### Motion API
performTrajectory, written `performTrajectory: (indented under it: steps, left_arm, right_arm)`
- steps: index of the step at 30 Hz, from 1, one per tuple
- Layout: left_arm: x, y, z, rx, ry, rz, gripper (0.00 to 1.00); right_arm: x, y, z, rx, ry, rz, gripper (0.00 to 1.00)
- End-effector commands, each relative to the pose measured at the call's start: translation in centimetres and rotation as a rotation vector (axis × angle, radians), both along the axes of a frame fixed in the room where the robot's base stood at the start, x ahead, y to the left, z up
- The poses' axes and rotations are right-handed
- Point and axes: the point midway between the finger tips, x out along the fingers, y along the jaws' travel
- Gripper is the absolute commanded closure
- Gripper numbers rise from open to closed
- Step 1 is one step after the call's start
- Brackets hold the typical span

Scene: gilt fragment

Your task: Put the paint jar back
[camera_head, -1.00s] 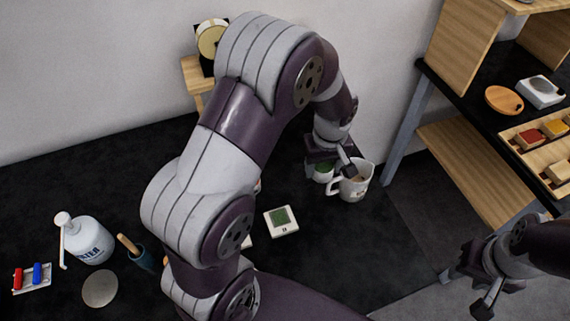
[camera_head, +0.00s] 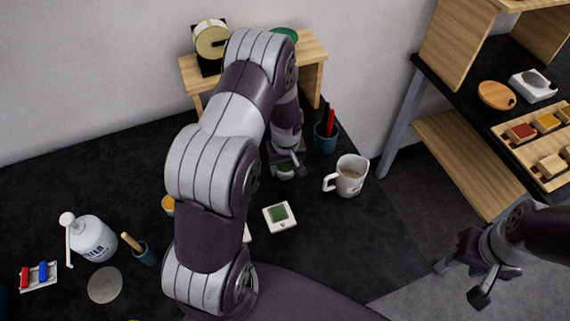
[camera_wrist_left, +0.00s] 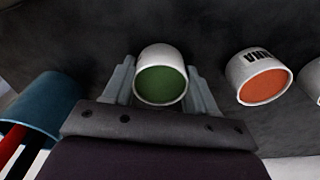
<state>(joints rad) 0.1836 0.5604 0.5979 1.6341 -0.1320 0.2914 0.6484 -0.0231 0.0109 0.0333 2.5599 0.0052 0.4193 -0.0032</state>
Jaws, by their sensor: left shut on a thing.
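A white paint jar with green paint (camera_wrist_left: 161,84) sits between the two fingers of my left gripper (camera_wrist_left: 162,92) in the left wrist view. In the head view the left gripper (camera_head: 287,163) is shut on this jar (camera_head: 286,170), low over the black table. I cannot tell whether the jar touches the table. A white card with a green square (camera_head: 280,216) lies in front of it. Another jar with orange paint (camera_wrist_left: 262,82) stands apart to the right in the wrist view. My right gripper (camera_head: 482,285) is at lower right; its jaws are unclear.
A white mug (camera_head: 350,176) and a blue cup with red and dark sticks (camera_head: 326,138) stand close on the right. A wooden stand (camera_head: 312,55) is behind. A white bottle (camera_head: 93,240) is at left. My left arm hides part of the middle table.

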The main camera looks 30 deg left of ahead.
Motion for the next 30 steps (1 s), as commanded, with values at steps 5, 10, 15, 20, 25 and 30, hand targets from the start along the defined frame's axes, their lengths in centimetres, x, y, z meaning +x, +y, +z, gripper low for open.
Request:
performTrajectory:
  steps: [5, 10, 15, 20, 25, 30]
  left_arm:
    - [0.0, 0.0, -0.2, 0.0, 0.0, 0.0, 0.17]
    - [0.0, 0.0, -0.2, 0.0, 0.0, 0.0, 0.17]
    - [0.0, 0.0, 0.5, 0.0, -0.001, 0.0, 0.17]
    - [0.0, -0.1, 3.2, 0.002, -0.007, 0.001, 0.17]
    - [-0.3, -0.4, 7.6, 0.001, -0.006, 0.001, 0.17]
    - [-0.5, -0.5, 11.0, 0.001, -0.004, 0.0, 0.17]
  right_arm:
    - [0.0, 0.0, -0.2, 0.0, 0.0, 0.0, 0.61]
    - [0.0, 0.0, -0.2, 0.0, 0.0, 0.0, 0.61]
    - [0.0, 0.0, 0.2, 0.0, 0.0, 0.0, 0.61]
    - [0.0, 0.0, -0.6, 0.0, 0.0, 0.0, 0.61]
    - [0.0, 0.0, -1.2, 0.0, 0.0, 0.0, 0.61]
    - [0.0, 0.0, -1.6, 0.0, 0.0, 0.0, 0.61]
